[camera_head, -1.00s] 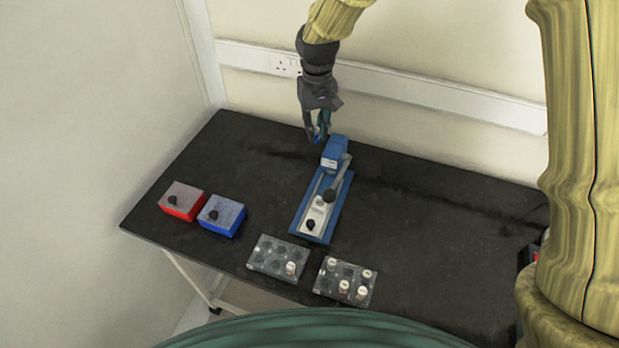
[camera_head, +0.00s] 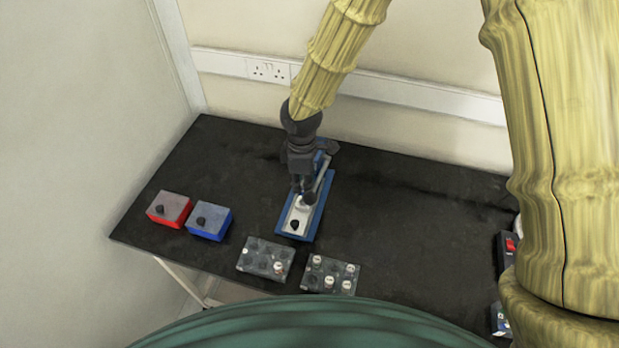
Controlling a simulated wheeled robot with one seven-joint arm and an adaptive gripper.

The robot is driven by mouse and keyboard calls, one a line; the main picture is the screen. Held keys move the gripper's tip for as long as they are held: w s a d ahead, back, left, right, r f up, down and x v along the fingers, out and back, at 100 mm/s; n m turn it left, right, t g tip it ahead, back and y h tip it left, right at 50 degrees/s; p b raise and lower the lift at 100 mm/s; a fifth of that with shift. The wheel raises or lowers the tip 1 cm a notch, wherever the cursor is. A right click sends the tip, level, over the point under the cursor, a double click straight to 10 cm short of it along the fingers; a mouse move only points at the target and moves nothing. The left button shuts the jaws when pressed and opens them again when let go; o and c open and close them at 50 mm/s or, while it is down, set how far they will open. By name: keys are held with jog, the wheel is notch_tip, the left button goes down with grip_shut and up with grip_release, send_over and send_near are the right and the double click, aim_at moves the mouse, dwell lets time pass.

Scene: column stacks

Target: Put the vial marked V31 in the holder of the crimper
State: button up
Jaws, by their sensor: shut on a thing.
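The crimper (camera_head: 316,214) is a blue base with a pale plate, standing mid-table. My gripper (camera_head: 304,194) is low over its middle, pointing down. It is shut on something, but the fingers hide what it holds. The holder cannot be told apart clearly under the fingers; a small pale part (camera_head: 302,202) shows just in front of them. The lever is partly covered by my gripper. White-capped vials stand in the left rack (camera_head: 256,262) and the right rack (camera_head: 312,286). Their marks are too small to read, so I cannot pick out V31.
A red box (camera_head: 160,216) and a blue box (camera_head: 212,234), both grey-topped with black knobs, stand left of the crimper. A black device with a red switch (camera_head: 511,245) is at the right edge. The black table (camera_head: 420,225) is clear between it and the crimper.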

aim_at(303, 191)
jog(key=shift+f+b, duration=1.65)
jog(key=shift+f, duration=0.3)
jog(key=shift+p, duration=0.4)
jog(key=shift+f, duration=0.95)
dwell(1.2)
jog(key=o, duration=1.2)
jog(key=shift+c, duration=0.2)
jog(key=shift+r, duration=0.2)
jog(key=shift+r+p, duration=2.45)
jog(key=shift+r, duration=0.4)
